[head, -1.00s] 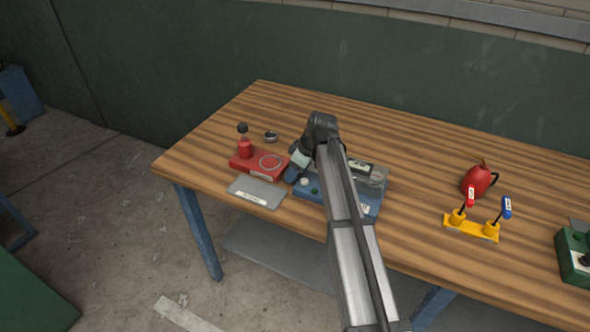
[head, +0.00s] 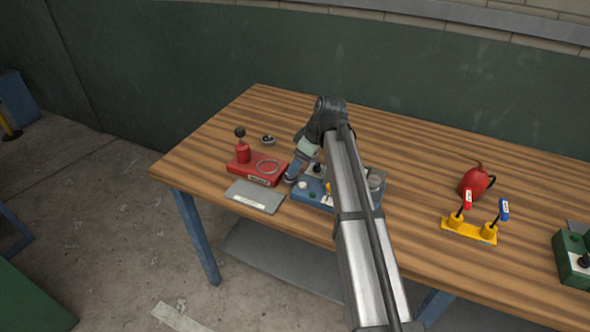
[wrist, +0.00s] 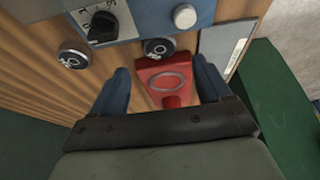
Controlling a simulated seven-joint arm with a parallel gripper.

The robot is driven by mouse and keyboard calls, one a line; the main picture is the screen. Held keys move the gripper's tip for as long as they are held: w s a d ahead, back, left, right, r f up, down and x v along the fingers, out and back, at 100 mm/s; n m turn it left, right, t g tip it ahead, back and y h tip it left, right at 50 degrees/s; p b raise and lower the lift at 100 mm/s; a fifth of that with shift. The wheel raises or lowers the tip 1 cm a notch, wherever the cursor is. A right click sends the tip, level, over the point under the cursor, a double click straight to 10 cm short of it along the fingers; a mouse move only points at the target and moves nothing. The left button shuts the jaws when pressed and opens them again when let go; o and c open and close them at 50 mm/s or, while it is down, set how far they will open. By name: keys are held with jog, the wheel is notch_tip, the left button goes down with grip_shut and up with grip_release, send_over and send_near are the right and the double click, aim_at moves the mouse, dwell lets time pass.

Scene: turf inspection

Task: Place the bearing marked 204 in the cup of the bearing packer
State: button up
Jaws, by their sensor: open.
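The red bearing packer (head: 250,175) stands on the bench left of my gripper. It has a ring-shaped cup (wrist: 163,90) on top and a dark-knobbed post. In the wrist view, one bearing (wrist: 158,46) lies between the packer and a blue panel, near the line between my fingers. A second bearing (wrist: 73,56) lies further left, beyond the left finger. One bearing (head: 268,140) shows behind the packer in the head view. No marking is readable on either. My gripper (head: 292,178) is open and empty, its blue fingers (wrist: 161,68) pointing down over the bench.
A blue control box (head: 318,196) with knobs is right of my gripper, partly hidden by my arm. A grey labelled plate (head: 256,197) lies before the packer. A red oil can (head: 474,181) and yellow lever stand (head: 468,230) are further right. The bench behind the packer is mostly clear.

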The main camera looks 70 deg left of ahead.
jog(key=v, duration=0.4)
jog(key=shift+w+r, duration=0.15)
jog(key=shift+r, duration=0.2)
jog(key=shift+o, duration=0.4)
jog(key=shift+d+r, duration=0.2)
jog(key=shift+r, duration=0.15)
jog(key=t+h, duration=0.3)
send_over(291, 179)
jog(key=f, duration=0.6)
jog(key=shift+w+a, duration=0.3)
jog(key=shift+a, duration=0.1)
jog(key=shift+s+a+f, duration=0.1)
jog(key=shift+f, duration=1.3)
jog(key=shift+s+a+f, duration=0.1)
jog(key=shift+f, duration=1.3)
